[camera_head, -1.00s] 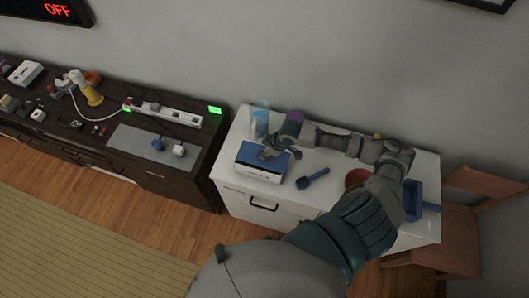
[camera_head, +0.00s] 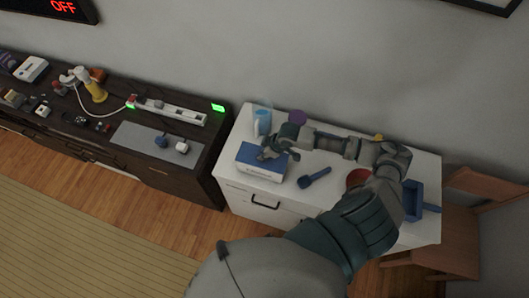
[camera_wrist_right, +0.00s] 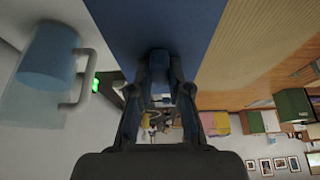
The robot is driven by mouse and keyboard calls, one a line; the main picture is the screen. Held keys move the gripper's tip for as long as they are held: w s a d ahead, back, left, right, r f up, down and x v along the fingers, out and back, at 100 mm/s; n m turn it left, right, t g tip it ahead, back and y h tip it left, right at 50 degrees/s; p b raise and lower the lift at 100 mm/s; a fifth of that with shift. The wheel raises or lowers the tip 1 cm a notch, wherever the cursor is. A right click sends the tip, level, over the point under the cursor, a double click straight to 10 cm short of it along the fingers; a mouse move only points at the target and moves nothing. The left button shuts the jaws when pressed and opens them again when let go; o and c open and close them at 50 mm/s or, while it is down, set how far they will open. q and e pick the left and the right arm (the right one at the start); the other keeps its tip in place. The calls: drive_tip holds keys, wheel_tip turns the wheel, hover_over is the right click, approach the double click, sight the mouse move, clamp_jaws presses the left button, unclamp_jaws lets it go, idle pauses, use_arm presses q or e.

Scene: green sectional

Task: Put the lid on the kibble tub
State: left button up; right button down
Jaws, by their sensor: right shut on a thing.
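The kibble tub (camera_head: 258,177) is a white box with lettering on its front, at the left front of the white cabinet. The flat blue lid (camera_head: 250,152) lies over its top; I cannot tell whether it is fully seated. My right gripper (camera_head: 274,153) reaches in from the right and is shut on the lid's handle, above the lid. In the right wrist view, the gripper (camera_wrist_right: 160,105) has a blue piece between its fingers, with the lid's blue surface (camera_wrist_right: 160,25) beyond. My left gripper is not in view.
A blue scoop (camera_head: 314,178) lies right of the tub. A blue mug (camera_head: 262,122) and a purple item (camera_head: 297,117) stand behind it. A red bowl (camera_head: 357,178) and a blue tray (camera_head: 411,200) are at the right. A dark sideboard (camera_head: 185,160) stands at the left.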

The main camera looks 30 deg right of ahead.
drive_tip(key=shift+f+p, duration=0.15)
drive_tip(key=shift+p, duration=0.2)
idle(0.5)
idle(0.3)
drive_tip(key=c, duration=0.5)
unclamp_jaws()
drive_tip(key=shift+c, duration=0.2)
wheel_tip(320, 180, up, 2)
drive_tip(key=p, duration=0.3)
drive_tip(key=shift+r, duration=2.5)
